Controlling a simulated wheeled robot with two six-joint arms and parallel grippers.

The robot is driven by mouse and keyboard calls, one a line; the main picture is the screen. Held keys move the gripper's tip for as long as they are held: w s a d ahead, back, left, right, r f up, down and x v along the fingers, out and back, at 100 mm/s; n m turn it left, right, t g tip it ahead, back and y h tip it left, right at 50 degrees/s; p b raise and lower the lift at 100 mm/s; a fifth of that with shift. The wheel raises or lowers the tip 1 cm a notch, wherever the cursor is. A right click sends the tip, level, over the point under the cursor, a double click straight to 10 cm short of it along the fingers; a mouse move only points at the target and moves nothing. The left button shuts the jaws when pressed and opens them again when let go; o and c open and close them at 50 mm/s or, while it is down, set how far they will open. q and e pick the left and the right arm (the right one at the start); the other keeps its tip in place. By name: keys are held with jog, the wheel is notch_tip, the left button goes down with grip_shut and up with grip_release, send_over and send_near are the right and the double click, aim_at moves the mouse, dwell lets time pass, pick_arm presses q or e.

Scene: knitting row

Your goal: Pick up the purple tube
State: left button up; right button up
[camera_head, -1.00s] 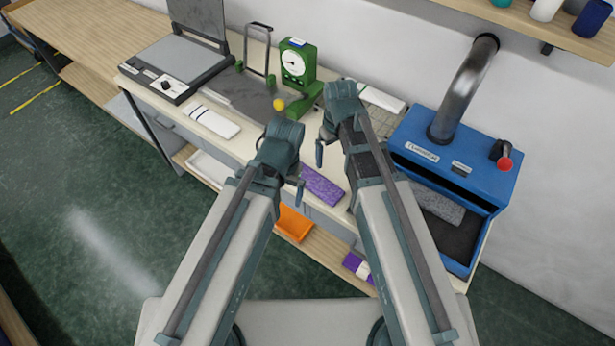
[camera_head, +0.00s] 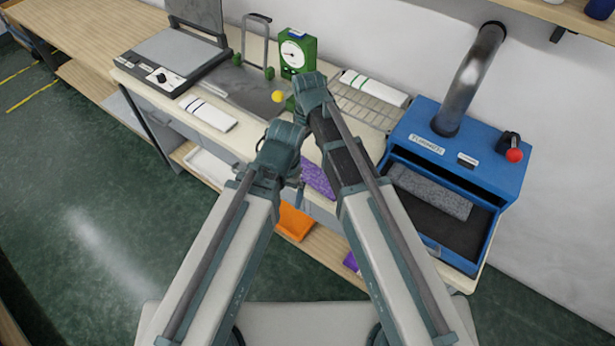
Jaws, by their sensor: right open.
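A purple speckled knitted piece (camera_head: 318,178) lies on the bench's front part, partly hidden between my two arms. A second purple item (camera_head: 351,263) shows on the lower shelf, mostly hidden by my right arm. I cannot tell for sure which of them is the purple tube. My right gripper (camera_head: 300,114) is open, beyond and above the bench piece in the picture, and mostly hidden by its own wrist. I see nothing held.
A blue machine (camera_head: 455,175) with an open front holds a grey knitted piece (camera_head: 430,190). A green dial scale (camera_head: 297,52) and a press (camera_head: 175,60) stand on the bench. White folded pieces (camera_head: 208,113) lie there. An orange tray (camera_head: 295,221) sits below.

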aim_at(307, 169)
jog(key=shift+f+b, duration=1.35)
jog(key=shift+f, duration=0.6)
notch_tip(307, 169, down, 5)
jog(key=b, duration=0.5)
jog(key=shift+a+f, duration=0.1)
jog(key=shift+f, duration=0.05)
jog(key=c, duration=1.1)
